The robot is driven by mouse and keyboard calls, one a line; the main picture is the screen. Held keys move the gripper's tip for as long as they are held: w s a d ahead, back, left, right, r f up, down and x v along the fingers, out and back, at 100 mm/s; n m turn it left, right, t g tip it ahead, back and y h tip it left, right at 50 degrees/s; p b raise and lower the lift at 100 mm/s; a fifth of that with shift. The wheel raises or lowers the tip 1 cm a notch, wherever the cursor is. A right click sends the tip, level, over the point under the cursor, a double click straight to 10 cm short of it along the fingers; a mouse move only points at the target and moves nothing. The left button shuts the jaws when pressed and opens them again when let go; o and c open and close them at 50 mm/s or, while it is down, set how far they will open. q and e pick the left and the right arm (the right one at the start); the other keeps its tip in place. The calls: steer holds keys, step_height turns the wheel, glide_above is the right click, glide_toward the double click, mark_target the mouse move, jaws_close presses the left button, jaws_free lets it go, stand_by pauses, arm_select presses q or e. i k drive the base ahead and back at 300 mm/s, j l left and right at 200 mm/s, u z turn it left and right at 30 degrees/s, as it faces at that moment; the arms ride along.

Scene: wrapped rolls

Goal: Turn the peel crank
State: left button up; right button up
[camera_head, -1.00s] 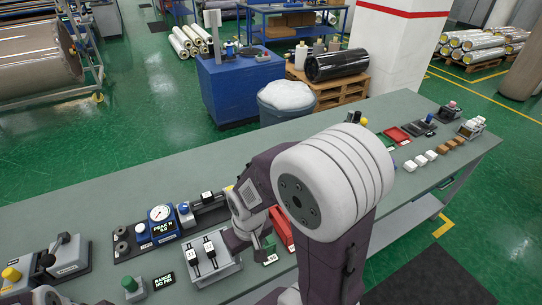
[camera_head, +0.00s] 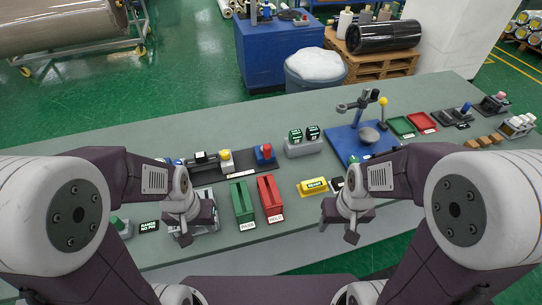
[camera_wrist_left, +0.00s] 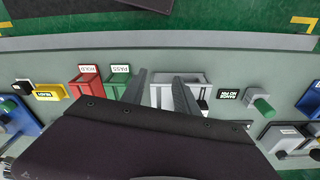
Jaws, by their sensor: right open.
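A black-based bench device (camera_head: 240,165) lies along the middle of the table in the head view. It carries a yellow-topped white block (camera_head: 226,158) and a blue block with a red knob (camera_head: 264,152). I cannot make out for certain which part is the peel crank. My left gripper (camera_head: 190,222) is in front of the device's left part, over a grey two-slot holder (camera_wrist_left: 160,100). In the left wrist view its fingers (camera_wrist_left: 160,77) are apart with nothing seen between them. My right gripper (camera_head: 352,228) is open near the table's front edge, right of the yellow block.
Green (camera_head: 243,202) and red (camera_head: 270,198) bins stand between my grippers. A yellow labelled block (camera_head: 313,186) lies to their right. A blue-based stand (camera_head: 362,142) rises behind my right gripper. A green knob (camera_wrist_left: 263,105) and a black display (camera_wrist_left: 228,95) sit beside the holder.

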mark_target(265, 149)
steer(key=i+l, duration=0.1)
steer(key=l, duration=0.25)
steer(key=i+l, duration=0.1)
steer(key=l, duration=0.25)
steer(key=i+l, duration=0.15)
steer(key=l, duration=0.25)
steer(key=i+l, duration=0.1)
steer(key=l, duration=0.25)
steer(key=i+l+z, duration=0.1)
steer(key=l, duration=0.25)
